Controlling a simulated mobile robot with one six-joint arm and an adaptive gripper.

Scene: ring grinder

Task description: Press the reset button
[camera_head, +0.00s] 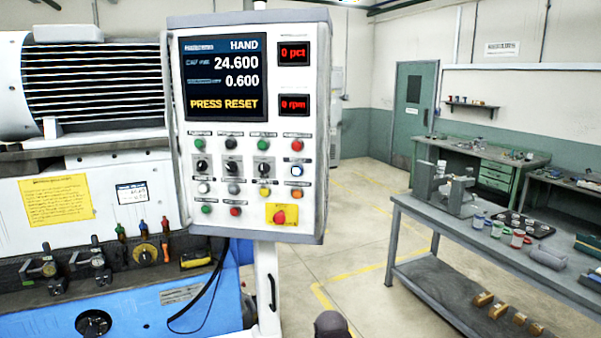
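The control panel (321,130) stands upright on a white post, close in front of me. Its screen (224,78) reads HAND, 24.600, 0.600 and PRESS RESET in yellow. Small buttons and selector knobs fill rows below. A blue-ringed button with a bright centre (297,172) sits in the right column, under a red one (297,145) and above an orange one (297,194). The labels are too small to read, so I cannot tell which button is reset. My gripper's fingers are not visible; only a dark rounded shape shows at the bottom edge.
A red mushroom button on a yellow plate (281,215) is at the panel's lower right. Two red displays read 0 pct and 0 rpm. The blue and white machine (90,170) stands left. A grey workbench (437,212) with parts stands right. Open floor lies between.

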